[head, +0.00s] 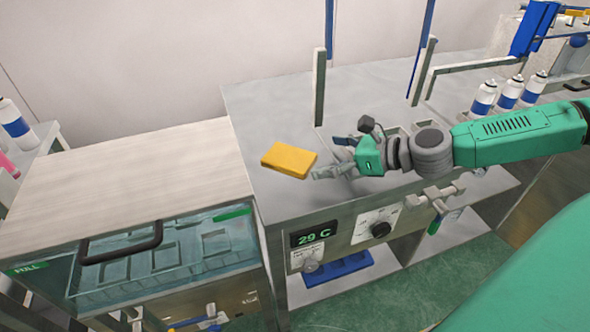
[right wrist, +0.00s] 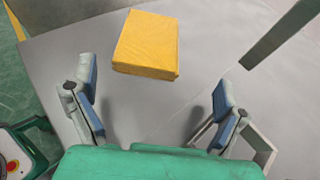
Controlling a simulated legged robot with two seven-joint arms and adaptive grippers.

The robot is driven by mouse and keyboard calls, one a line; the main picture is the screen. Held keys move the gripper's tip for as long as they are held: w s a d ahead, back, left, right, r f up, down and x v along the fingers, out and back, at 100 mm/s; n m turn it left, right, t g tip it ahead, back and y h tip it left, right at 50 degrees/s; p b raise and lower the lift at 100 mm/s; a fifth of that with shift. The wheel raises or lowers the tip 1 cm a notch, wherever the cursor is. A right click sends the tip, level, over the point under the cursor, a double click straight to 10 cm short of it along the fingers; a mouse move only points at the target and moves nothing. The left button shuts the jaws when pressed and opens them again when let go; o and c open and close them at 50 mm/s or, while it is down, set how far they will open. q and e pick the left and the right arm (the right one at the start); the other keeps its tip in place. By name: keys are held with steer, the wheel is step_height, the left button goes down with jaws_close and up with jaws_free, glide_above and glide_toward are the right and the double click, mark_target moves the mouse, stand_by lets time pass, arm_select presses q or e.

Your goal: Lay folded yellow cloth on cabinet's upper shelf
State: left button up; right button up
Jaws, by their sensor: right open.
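The folded yellow cloth (head: 289,159) lies flat on the grey metal top of the machine bench, near its left front corner. My right gripper (head: 330,158) reaches in from the right, low over the bench top, with its fingers pointing at the cloth. It is open and empty. In the right wrist view the cloth (right wrist: 147,44) lies ahead of the two spread fingers (right wrist: 158,105), apart from them. My left gripper is not in view. I cannot tell which piece is the cabinet's upper shelf.
A wooden-topped cabinet (head: 130,172) with a clear front and black handle (head: 120,244) stands at left. Upright posts (head: 319,88) rise from the bench (head: 262,110). Several spray cans (head: 508,92) stand at the back right. A panel reading 29 C (head: 313,236) is on the bench front.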

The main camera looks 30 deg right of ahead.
mark_target(296, 157)
steer(key=w+a, duration=0.1)
steer(key=w+a+b, duration=0.1)
steer(key=a, duration=0.1)
steer(key=shift+a+f, duration=0.1)
steer(key=shift+f, duration=0.3)
steer(key=shift+w+a+r, duration=0.1)
steer(key=shift+w+a, duration=0.05)
steer(key=shift+a, duration=0.1)
steer(key=shift+w+a+b, duration=0.15)
steer(key=shift+w+b, duration=0.05)
steer(key=shift+b, duration=0.15)
steer(key=w+f, duration=0.1)
steer(key=w+f+b, duration=0.1)
steer(key=w, duration=0.1)
steer(key=shift+a+f, duration=0.1)
steer(key=shift+a, duration=0.1)
steer(key=shift+w+a, duration=0.2)
steer(key=shift+a, duration=0.4)
steer(key=c, duration=1)
steer(key=shift+d, duration=0.35)
steer(key=shift+c, duration=0.9)
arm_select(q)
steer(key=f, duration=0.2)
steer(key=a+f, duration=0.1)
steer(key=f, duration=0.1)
arm_select(e)
steer(key=shift+a+r, duration=0.1)
steer(key=shift+r, duration=0.1)
